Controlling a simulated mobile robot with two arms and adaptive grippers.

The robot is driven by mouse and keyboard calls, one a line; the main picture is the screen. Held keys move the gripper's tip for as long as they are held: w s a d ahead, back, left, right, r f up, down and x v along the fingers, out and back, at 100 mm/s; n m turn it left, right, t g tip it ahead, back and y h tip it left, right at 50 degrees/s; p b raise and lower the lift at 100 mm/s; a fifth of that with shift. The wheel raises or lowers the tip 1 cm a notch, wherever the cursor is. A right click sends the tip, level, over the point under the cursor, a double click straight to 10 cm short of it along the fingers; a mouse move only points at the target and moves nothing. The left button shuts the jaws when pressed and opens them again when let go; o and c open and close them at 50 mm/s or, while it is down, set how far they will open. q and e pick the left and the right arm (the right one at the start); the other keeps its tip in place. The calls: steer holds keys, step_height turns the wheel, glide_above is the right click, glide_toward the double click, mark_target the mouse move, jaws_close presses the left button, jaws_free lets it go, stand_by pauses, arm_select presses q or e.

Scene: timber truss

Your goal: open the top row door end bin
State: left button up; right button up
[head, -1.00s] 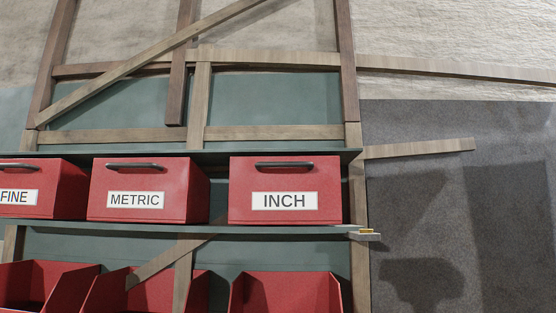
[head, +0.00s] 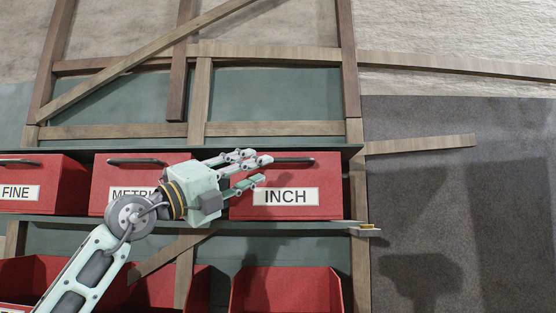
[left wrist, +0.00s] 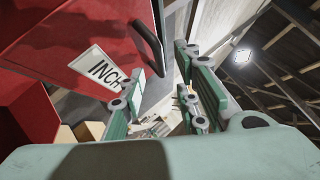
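The top row holds red bins with dark bar handles. The INCH bin (head: 300,205) is at the right end, its front closed. Its handle (head: 294,160) runs along the top of its front. My left gripper (head: 262,169) is in front of this bin's left part, fingers spread and pointing right toward the handle. In the left wrist view the handle (left wrist: 146,48) shows beyond the open fingers (left wrist: 168,92), with nothing between them that I can see held. I cannot tell whether a finger touches the handle. My right gripper is out of view.
The METRIC bin (head: 122,177), partly behind my left arm, and the FINE bin (head: 38,185) stand to the left on the same shelf. Open red bins (head: 290,290) sit below. A small ledge (head: 364,230) juts out at the right post. The dark wall area at right is clear.

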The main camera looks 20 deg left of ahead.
mark_target(276, 162)
arm_select(q)
steer(key=p+x, duration=0.4)
steer(key=x, duration=0.3)
steer(key=shift+w+d+r, duration=0.1)
steer(key=shift+w+d, duration=0.15)
steer(key=shift+w, duration=0.1)
steer(key=shift+c, duration=0.5)
jaws_close()
